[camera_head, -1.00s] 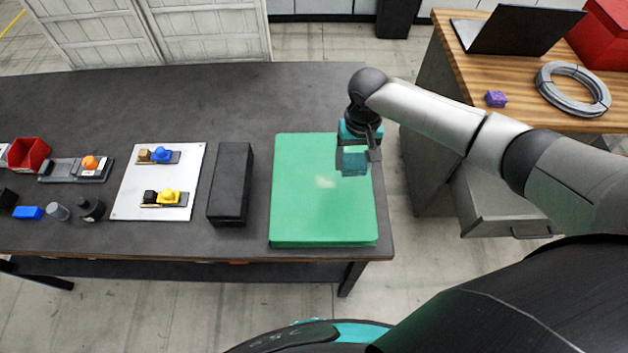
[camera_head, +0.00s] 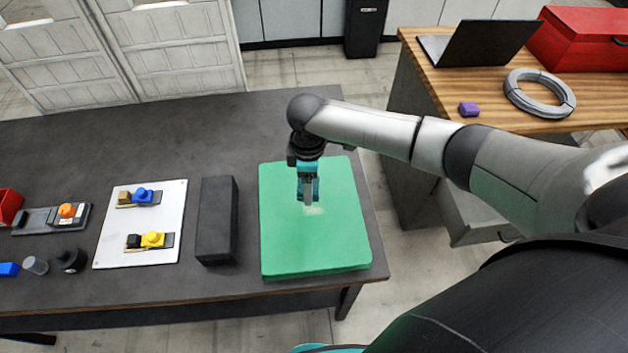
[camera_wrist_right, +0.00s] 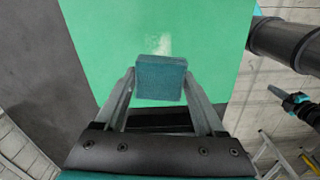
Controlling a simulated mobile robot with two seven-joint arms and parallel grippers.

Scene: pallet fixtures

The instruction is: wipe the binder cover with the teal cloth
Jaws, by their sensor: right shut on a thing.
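The green binder (camera_head: 330,245) lies flat near the right end of the dark table, and a pale smudge (camera_head: 314,211) marks the middle of its cover. The binder (camera_wrist_right: 110,40) and the smudge (camera_wrist_right: 158,44) also show in the right wrist view. My right gripper (camera_head: 309,198) is over the binder cover. It is shut on the teal cloth (camera_wrist_right: 161,80), a folded block between the fingertips, close to the smudge. I cannot tell whether the cloth touches the cover. My left gripper is not in view.
A black box (camera_head: 218,220) stands left of the binder. Further left is a white board (camera_head: 115,240) with blue and yellow parts. A wooden desk (camera_head: 440,85) with a laptop (camera_head: 478,43), a grey ring (camera_head: 540,93) and a purple block (camera_head: 469,109) stands at right.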

